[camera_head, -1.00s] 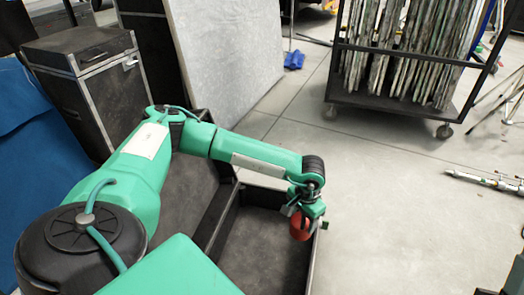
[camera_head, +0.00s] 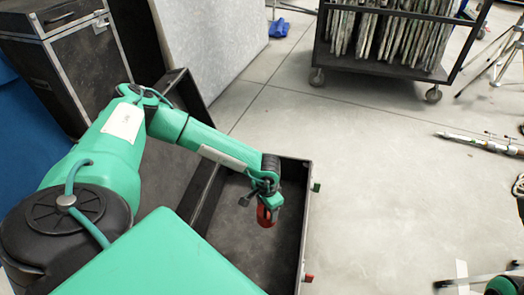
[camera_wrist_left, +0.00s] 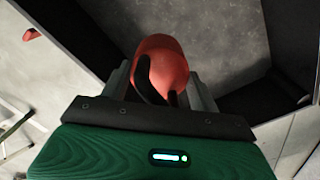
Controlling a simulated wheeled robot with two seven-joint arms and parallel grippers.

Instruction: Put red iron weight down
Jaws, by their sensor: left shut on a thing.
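My left gripper (camera_head: 264,196) is shut on the red iron weight (camera_head: 266,215), which hangs below the fingers in the head view. In the left wrist view the rounded red weight (camera_wrist_left: 163,62) sits between the fingers, with its dark handle facing the camera. The weight is over the inside of an open dark case (camera_head: 303,225). I cannot tell whether it touches the case floor.
A wheeled rack (camera_head: 380,60) with upright boards stands at the back. A black flight case (camera_head: 62,55) and a grey panel (camera_head: 215,50) stand at the left. A metal pole (camera_head: 480,143) lies on the floor at right. The floor right of the open case is mostly clear.

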